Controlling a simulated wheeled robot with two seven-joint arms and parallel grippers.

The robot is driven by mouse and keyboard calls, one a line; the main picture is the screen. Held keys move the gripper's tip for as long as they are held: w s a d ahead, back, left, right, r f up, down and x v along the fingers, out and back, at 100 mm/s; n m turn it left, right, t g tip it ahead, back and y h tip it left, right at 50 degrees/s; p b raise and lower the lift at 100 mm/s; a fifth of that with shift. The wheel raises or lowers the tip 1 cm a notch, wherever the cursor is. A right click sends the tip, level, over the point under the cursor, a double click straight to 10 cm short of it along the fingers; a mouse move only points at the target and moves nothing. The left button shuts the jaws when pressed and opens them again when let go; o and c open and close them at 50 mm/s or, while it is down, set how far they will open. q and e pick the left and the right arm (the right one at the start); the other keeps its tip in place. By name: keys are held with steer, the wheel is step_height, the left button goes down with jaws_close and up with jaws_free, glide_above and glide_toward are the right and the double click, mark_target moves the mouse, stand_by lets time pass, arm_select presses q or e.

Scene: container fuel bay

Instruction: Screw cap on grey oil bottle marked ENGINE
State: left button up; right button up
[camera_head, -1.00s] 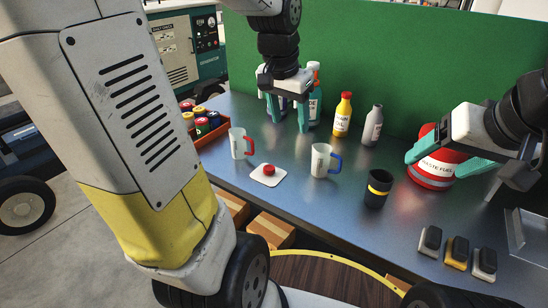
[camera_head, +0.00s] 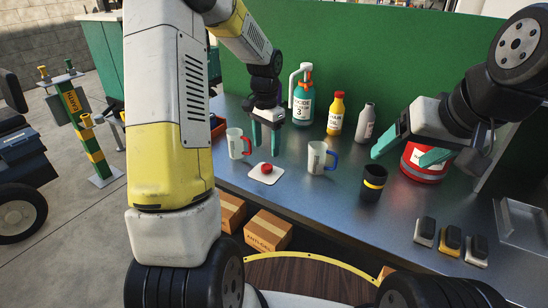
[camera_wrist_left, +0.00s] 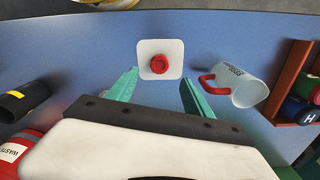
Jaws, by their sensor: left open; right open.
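The grey oil bottle (camera_head: 365,122) stands upright and uncapped-looking at the back of the bench in the head view; its label is too small to read. A red cap (camera_head: 267,169) lies on a small white pad (camera_head: 254,174) near the bench's middle. The cap also shows in the left wrist view (camera_wrist_left: 159,63), centred ahead of the fingers. My left gripper (camera_head: 265,148) is open and empty, pointing down just above and behind the pad. My right gripper (camera_head: 396,158) is open and empty, in front of the red waste container.
A red-handled mug (camera_head: 236,144) and a blue-handled mug (camera_head: 317,158) flank the pad. A dark cup (camera_head: 373,184), a yellow bottle (camera_head: 336,115), a teal biocide bottle (camera_head: 302,100) and the red waste container (camera_head: 424,166) stand around. Several dark-topped blocks (camera_head: 450,240) lie at front right.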

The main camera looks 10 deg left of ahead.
mark_target(267, 166)
arm_select(q)
steer(key=shift+f, duration=1.3)
steer(key=shift+f, duration=0.1)
step_height(267, 166, down, 5)
jaws_close()
